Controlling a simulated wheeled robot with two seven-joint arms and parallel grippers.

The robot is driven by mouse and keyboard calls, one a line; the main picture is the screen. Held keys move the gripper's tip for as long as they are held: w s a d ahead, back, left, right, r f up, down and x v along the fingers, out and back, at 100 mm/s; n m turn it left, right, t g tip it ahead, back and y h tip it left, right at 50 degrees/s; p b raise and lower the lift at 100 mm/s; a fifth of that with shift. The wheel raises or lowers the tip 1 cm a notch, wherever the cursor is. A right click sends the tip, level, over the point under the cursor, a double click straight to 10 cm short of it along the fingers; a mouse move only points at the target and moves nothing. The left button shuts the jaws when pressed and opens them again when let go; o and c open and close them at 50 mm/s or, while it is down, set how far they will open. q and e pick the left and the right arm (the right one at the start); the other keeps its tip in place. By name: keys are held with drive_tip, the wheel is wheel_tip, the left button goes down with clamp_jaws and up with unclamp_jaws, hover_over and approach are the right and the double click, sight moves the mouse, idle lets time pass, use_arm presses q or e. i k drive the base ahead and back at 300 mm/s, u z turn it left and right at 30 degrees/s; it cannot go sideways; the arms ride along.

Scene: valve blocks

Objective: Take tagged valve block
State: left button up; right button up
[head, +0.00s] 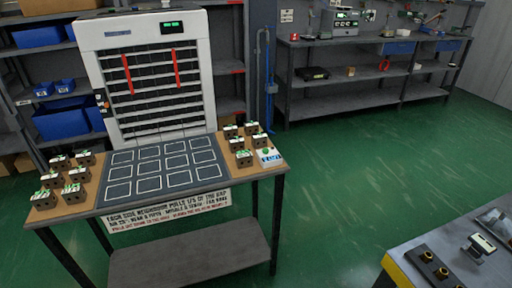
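Several small dark brown valve blocks with green and white tops stand on the wooden table (120,207). One group, with a block (44,199) at its front, is at the table's left end. Another group, with a block (244,158) at its front, is at the right end. Which one is tagged is too small to tell. Between the groups lies a dark mat (134,172) with empty white-outlined squares. Neither of my grippers is in view.
A white slotted cabinet (157,75) stands behind the table. A yellow-edged bench (402,262) holding dark fittings is at lower right. Green floor (350,180) between is clear.

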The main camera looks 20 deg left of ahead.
sight(244, 158)
drive_tip(key=u, duration=0.75)
drive_tip(key=i, duration=1.05)
drive_tip(key=u, duration=1.05)
